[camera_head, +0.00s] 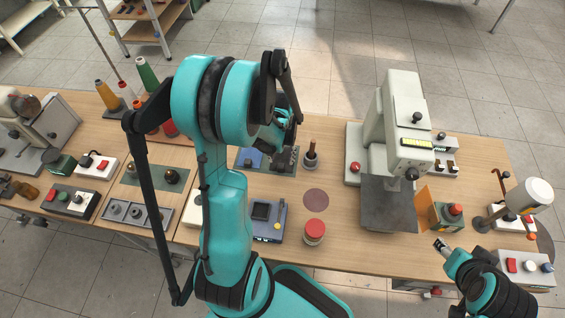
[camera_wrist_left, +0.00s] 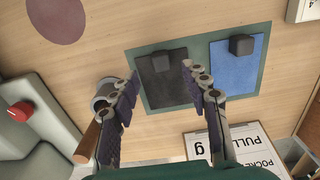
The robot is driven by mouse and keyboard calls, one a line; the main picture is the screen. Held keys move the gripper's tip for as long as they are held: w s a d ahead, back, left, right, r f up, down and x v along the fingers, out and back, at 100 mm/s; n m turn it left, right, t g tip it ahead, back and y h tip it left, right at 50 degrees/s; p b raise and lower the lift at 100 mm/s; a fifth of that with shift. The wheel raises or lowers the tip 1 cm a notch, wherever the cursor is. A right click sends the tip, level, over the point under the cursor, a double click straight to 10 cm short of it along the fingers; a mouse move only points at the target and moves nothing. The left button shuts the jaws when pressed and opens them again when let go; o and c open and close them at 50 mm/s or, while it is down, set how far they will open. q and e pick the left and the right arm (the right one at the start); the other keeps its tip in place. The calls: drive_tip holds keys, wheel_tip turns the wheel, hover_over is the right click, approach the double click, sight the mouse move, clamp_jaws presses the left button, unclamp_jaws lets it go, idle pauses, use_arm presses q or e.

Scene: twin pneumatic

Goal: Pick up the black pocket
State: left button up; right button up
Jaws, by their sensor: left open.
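The black pocket (camera_wrist_left: 160,66), a flat dark rectangle with a small black block on it, lies on a green mat (camera_wrist_left: 197,58) in the left wrist view. A blue pocket (camera_wrist_left: 236,72) with a similar block lies beside it. My left gripper (camera_wrist_left: 158,78) is open, with its fingers on either side of the black pocket in that view; contact cannot be told. In the head view my left gripper (camera_head: 287,145) hangs over the mat and partly hides the black pocket. My right gripper (camera_head: 440,245) is near the table's front edge; its jaws are too small to read.
A stand with a brown handle (camera_head: 311,155) is close to the right of the mat. A pale press machine (camera_head: 385,130) stands further right. A label reading "POCKET PULL" (camera_wrist_left: 228,142) is near the mat. A brown disc (camera_head: 316,200) lies flat on the table.

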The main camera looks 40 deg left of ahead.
sight(281, 166)
use_arm(q)
wheel_tip(281, 166, down, 5)
drive_tip(key=shift+f+b, duration=0.2)
drive_tip(key=shift+b, duration=0.95)
drive_tip(key=shift+s+a, duration=0.1)
drive_tip(key=shift+r, duration=0.1)
clamp_jaws()
